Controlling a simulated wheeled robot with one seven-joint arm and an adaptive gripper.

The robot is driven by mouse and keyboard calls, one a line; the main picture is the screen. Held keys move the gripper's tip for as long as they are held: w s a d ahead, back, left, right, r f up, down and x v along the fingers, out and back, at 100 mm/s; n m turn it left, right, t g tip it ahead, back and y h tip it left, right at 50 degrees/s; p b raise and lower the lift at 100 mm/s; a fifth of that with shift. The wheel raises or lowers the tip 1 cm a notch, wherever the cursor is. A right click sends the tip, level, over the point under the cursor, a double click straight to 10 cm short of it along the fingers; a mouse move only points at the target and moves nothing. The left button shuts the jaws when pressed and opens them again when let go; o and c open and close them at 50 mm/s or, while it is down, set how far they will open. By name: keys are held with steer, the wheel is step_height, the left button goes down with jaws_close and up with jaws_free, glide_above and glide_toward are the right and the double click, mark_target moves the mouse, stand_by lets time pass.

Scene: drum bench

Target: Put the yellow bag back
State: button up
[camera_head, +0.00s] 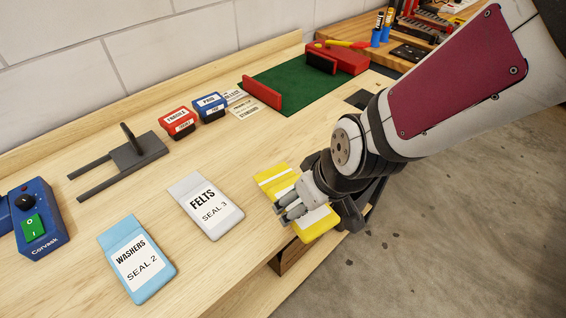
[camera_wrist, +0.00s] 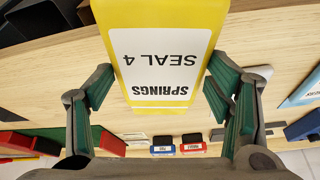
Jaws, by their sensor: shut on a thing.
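The yellow bag (camera_head: 316,226) is at the front edge of the bench in the head view, partly hidden by my gripper (camera_head: 290,202). In the wrist view the yellow bag (camera_wrist: 163,12) carries a white label reading SPRINGS, SEAL 4, upside down. My gripper (camera_wrist: 160,88) has its green-padded fingers on both sides of the bag and is shut on it. I cannot tell whether the bag touches the bench top.
A white FELTS bag (camera_head: 206,204) and a blue WASHERS bag (camera_head: 136,258) lie to the left. Behind are a dark forked fixture (camera_head: 128,155), a red stamp (camera_head: 178,122), a blue stamp (camera_head: 210,106) and a green mat (camera_head: 300,86). Bare bench lies between these.

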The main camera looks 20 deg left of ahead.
mark_target(284, 164)
steer(key=s+a, duration=0.1)
steer(key=s+a+n, duration=0.1)
steer(key=s, duration=0.1)
steer(key=s+a+n, duration=0.1)
steer(key=shift+s+r+g, duration=0.15)
steer(key=shift+r+g, duration=0.1)
steer(key=shift+g, duration=0.05)
steer(key=w+a, duration=0.2)
steer(key=w, duration=0.2)
steer(key=w+a+f, duration=0.1)
steer(key=w+a, duration=0.1)
steer(key=w, duration=0.3)
steer(key=w+a, duration=0.2)
steer(key=w, duration=0.2)
steer(key=shift+w+f, duration=0.2)
steer(key=shift+w, duration=0.2)
steer(key=shift+w+f, duration=0.15)
steer(key=shift+f, duration=1.6)
steer(key=shift+f, duration=0.1)
steer(key=shift+f, duration=0.1)
steer(key=o, duration=1.3)
